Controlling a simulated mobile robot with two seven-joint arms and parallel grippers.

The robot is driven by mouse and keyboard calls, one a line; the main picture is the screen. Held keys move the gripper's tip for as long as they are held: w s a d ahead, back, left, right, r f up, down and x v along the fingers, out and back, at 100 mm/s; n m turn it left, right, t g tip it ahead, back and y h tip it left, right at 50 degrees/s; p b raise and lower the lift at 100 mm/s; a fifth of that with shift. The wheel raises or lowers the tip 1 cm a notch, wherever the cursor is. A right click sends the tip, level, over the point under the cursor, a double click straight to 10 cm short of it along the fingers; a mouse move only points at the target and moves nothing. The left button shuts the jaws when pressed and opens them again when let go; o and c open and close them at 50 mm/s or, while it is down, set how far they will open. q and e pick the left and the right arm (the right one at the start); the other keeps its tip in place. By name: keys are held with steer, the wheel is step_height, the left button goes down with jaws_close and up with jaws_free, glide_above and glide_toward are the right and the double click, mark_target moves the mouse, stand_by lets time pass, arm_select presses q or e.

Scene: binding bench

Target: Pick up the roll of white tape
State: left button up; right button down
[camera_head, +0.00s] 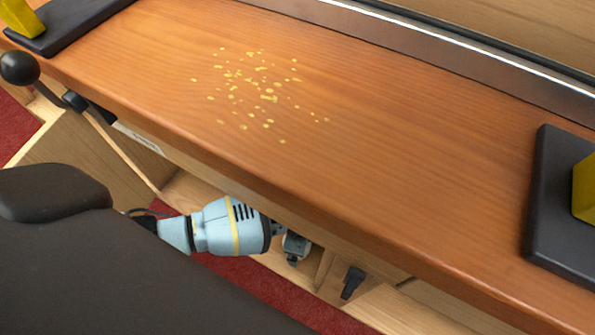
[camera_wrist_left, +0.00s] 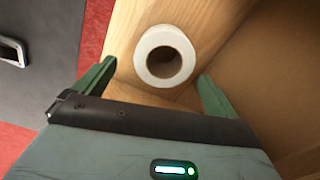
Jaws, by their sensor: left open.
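The roll of white tape (camera_wrist_left: 181,43) shows in the left wrist view, standing out against a light wooden surface with its round hole facing the camera. My left gripper (camera_wrist_left: 155,75) is open, with one green finger to the left of the roll and the other to its right. The roll lies beyond the fingertips, and I cannot tell how far. In the head view my left arm reaches below the bench edge, where the gripper (camera_head: 292,248) is partly hidden by the bench top. The roll does not show in the head view. My right gripper is in neither view.
The wooden bench top (camera_head: 400,170) overhangs my left arm and carries a patch of yellow flecks (camera_head: 255,88). Wooden walls (camera_wrist_left: 255,75) surround the roll. A lever with a black knob (camera_head: 19,68) stands at the left. A dark plate (camera_head: 548,200) lies at the right.

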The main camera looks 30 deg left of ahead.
arm_select(q)
steer(key=shift+f+b, duration=0.35)
steer(key=shift+f, duration=0.05)
step_height(320, 180, down, 4)
steer(key=b, duration=0.3)
steer(key=shift+w+a+f, duration=0.15)
steer(key=shift+f, duration=0.05)
steer(key=shift+r, duration=0.1)
steer(key=shift+c, duration=0.9)
steer(key=c, duration=0.9)
